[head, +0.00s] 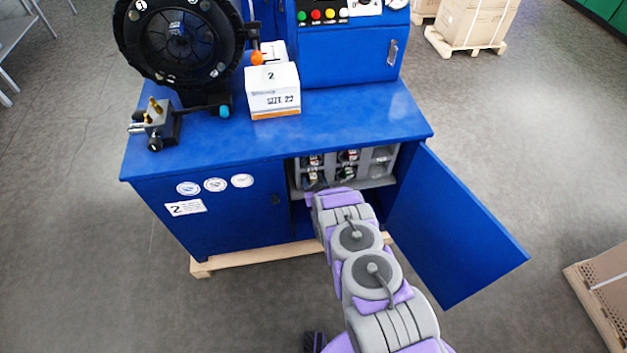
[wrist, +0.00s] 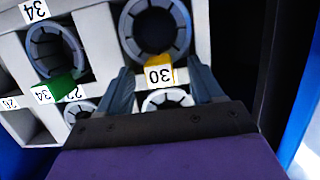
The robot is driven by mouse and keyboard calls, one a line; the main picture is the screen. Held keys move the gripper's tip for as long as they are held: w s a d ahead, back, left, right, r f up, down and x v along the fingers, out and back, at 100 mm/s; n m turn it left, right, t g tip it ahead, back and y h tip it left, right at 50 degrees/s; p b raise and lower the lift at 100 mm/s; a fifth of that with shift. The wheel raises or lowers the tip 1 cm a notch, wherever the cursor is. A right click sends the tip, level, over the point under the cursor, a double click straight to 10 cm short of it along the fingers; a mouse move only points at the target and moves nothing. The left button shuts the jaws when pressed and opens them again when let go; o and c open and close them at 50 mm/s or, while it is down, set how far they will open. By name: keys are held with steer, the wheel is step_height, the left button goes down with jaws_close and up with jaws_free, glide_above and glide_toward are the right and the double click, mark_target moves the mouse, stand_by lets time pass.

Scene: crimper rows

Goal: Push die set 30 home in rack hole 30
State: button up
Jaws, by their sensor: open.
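Die set 30 (wrist: 128,27) is a grey segmented ring in a rack hole at the upper middle of the wrist view. A yellow tag block (wrist: 158,76) marked 30 sits at its lower edge. I cannot tell how far the ring stands out of its hole. The rack (wrist: 91,28) is light grey; in the head view it shows inside the open cabinet. My gripper (wrist: 160,67) is open and empty, its two fingers apart on either side of the yellow tag, in front of the rack. The hole's own label is not visible.
Die set 34 (wrist: 37,58) with a green tag (wrist: 58,90) sits to the left. Other ring sets below are partly hidden by my gripper. The blue cabinet door (head: 455,232) stands open to the right; a dark gap lies right of the rack in the wrist view.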

steer(key=p+v, duration=0.3)
steer(key=v, duration=1.3)
steer(key=shift+w, duration=0.1)
